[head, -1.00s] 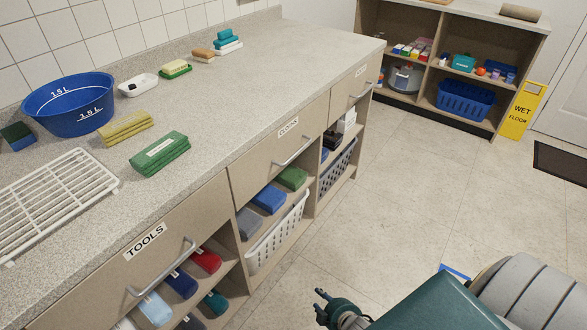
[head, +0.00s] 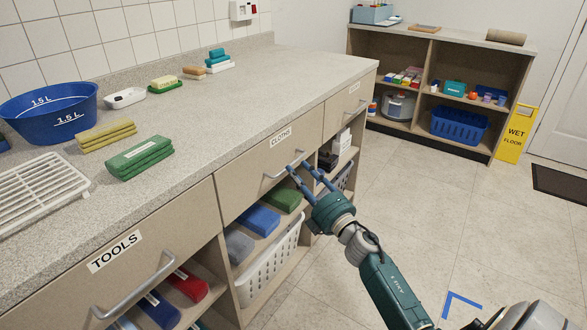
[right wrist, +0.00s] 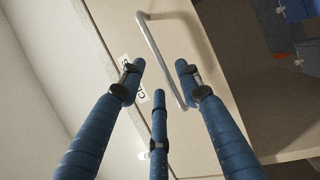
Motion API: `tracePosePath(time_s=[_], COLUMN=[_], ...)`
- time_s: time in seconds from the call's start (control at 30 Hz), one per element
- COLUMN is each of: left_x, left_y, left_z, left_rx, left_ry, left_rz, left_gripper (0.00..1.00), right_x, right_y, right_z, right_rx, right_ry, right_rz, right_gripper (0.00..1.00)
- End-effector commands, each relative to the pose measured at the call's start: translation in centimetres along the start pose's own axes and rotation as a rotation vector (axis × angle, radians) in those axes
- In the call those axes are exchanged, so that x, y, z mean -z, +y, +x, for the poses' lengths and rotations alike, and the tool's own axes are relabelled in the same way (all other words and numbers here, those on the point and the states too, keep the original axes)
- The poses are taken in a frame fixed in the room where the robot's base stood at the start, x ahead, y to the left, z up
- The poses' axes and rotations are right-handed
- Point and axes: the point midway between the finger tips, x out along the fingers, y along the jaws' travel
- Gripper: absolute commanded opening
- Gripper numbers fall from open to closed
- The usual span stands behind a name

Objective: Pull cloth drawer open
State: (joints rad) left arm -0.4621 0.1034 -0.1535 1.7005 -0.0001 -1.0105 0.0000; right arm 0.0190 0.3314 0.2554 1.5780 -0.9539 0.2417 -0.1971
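The cloth drawer (head: 240,182) has a beige front with a white "CLOTHS" label (head: 281,137) and a silver bar handle (head: 284,168). Its front looks flush with the cabinet. My right gripper (head: 299,169) is at the right end of this handle. In the right wrist view the blue fingers (right wrist: 160,73) are spread. The handle (right wrist: 152,42) runs between two of them and stretches out past the tips, with no clear grip on it. The label is partly hidden by a finger there. My left gripper is not in view.
The tools drawer (head: 128,272) with its own handle is at the lower left. Under the cloth drawer an open shelf holds folded cloths (head: 258,219) and a white basket (head: 270,267). The floor (head: 420,190) right of the cabinet is mostly clear.

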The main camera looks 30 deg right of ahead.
Motion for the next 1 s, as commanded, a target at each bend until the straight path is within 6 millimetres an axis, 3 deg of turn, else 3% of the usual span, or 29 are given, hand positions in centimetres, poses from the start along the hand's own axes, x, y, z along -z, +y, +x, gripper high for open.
tracePosePath(time_s=[0.2,0.57,0.6,0.77,1.0], left_x=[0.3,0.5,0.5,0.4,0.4], left_y=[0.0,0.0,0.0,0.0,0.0], left_z=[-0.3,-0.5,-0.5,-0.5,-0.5], left_rx=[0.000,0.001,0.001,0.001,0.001], left_ry=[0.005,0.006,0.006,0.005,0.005], left_rz=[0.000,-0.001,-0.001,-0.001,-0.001], left_gripper=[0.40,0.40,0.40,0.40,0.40], right_x=[0.0,0.0,0.0,0.0,0.0], right_y=[0.0,-0.1,-0.1,-0.1,-0.1], right_z=[2.9,3.5,3.5,3.5,3.5], right_rx=[0.000,0.001,0.001,0.001,0.002], right_ry=[0.000,-0.001,-0.001,-0.001,0.000], right_rz=[0.001,0.001,0.001,0.002,0.002], right_gripper=[0.34,0.34,0.32,0.00,0.00])
